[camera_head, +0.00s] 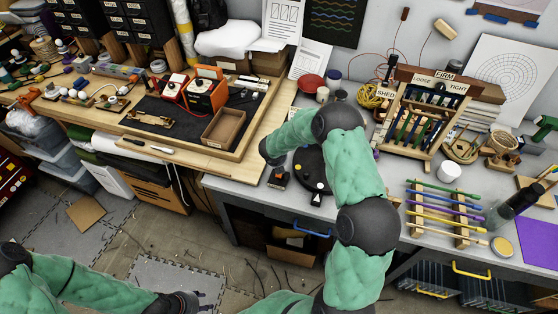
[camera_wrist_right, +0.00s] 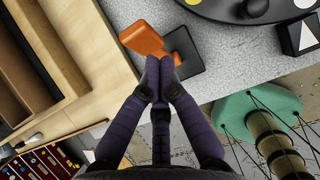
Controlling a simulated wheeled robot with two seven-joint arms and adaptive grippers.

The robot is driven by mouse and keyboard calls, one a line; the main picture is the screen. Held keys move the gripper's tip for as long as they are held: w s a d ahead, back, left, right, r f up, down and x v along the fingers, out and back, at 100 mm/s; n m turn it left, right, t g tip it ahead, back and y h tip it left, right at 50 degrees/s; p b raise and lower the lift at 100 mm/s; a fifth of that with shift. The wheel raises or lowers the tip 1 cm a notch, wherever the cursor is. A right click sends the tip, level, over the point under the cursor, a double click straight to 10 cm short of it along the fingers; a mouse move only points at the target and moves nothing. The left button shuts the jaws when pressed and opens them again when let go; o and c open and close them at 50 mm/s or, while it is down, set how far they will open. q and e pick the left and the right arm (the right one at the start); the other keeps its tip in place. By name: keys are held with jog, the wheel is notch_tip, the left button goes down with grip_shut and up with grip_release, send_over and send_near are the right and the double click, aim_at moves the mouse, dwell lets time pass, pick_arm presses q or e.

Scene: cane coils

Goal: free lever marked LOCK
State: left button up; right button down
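A small block with an orange lever-like top (camera_head: 279,172) and dark base sits near the front edge of the grey bench. In the right wrist view, the orange piece (camera_wrist_right: 146,40) lies beside a dark square plate (camera_wrist_right: 184,54). I can read no LOCK mark on it. My right gripper (camera_wrist_right: 159,66) has its fingertips drawn together at the near edge of the orange piece; I cannot tell whether they touch it. My left gripper (camera_head: 200,299) is low at the bottom left, over the floor, far from the bench.
A black round plate (camera_head: 312,172) with knobs stands right of the orange block, partly behind my right arm. A wooden tray (camera_head: 247,148) is to the left. A loom-like rack (camera_head: 424,118) and a rod stand (camera_head: 411,207) are to the right.

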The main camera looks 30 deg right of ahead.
pick_arm(q)
jog(key=shift+r, duration=0.35)
pick_arm(e)
jog(key=shift+w+d, duration=0.55)
jog(key=shift+d, duration=0.1)
